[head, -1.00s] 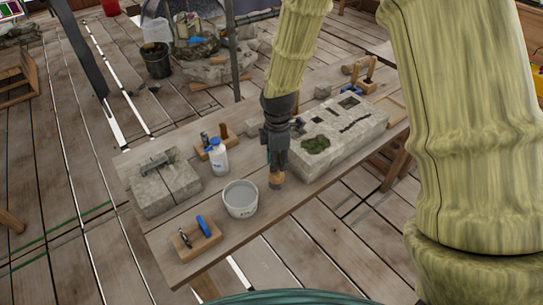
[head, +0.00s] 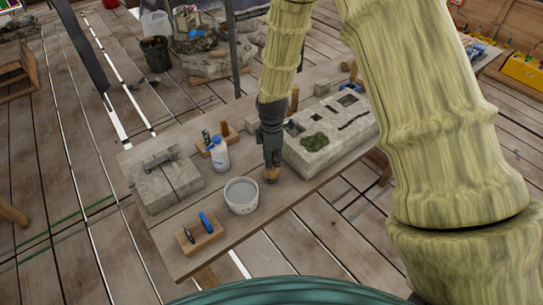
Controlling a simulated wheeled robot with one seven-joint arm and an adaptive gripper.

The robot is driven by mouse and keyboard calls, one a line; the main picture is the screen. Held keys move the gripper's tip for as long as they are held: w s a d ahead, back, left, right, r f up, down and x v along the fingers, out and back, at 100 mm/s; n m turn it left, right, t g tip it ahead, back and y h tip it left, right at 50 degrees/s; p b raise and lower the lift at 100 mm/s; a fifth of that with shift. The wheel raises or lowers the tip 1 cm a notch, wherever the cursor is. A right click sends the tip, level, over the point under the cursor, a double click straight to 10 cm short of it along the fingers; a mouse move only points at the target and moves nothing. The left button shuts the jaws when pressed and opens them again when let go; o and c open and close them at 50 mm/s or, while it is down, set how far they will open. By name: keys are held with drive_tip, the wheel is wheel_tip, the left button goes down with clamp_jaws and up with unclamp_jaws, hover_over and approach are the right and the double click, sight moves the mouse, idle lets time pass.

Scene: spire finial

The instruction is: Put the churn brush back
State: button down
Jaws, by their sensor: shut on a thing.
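My gripper (head: 271,163) is shut on a short tan, brush-like piece (head: 271,175), which I take to be the churn brush. Only its lower end shows below the fingers; the rest is hidden by my gripper. It points down over the workbench (head: 225,250), just right of and behind a white bucket (head: 241,197) with grey contents. I cannot tell whether its tip touches the bench. A wooden holder (head: 201,243) with a blue-handled tool stands at the front left of the bench.
A carved stone block (head: 345,148) with a mossy hollow stands close right of my gripper. A white bottle (head: 219,157), a wooden rack (head: 229,136) and a grey stone block (head: 160,187) stand left. Bare bench lies right of the bucket.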

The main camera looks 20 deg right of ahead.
drive_tip(key=shift+f, duration=0.15)
drive_tip(key=c, duration=1.2)
unclamp_jaws()
drive_tip(key=shift+r+b, duration=2.1)
drive_tip(key=shift+r, duration=4.1)
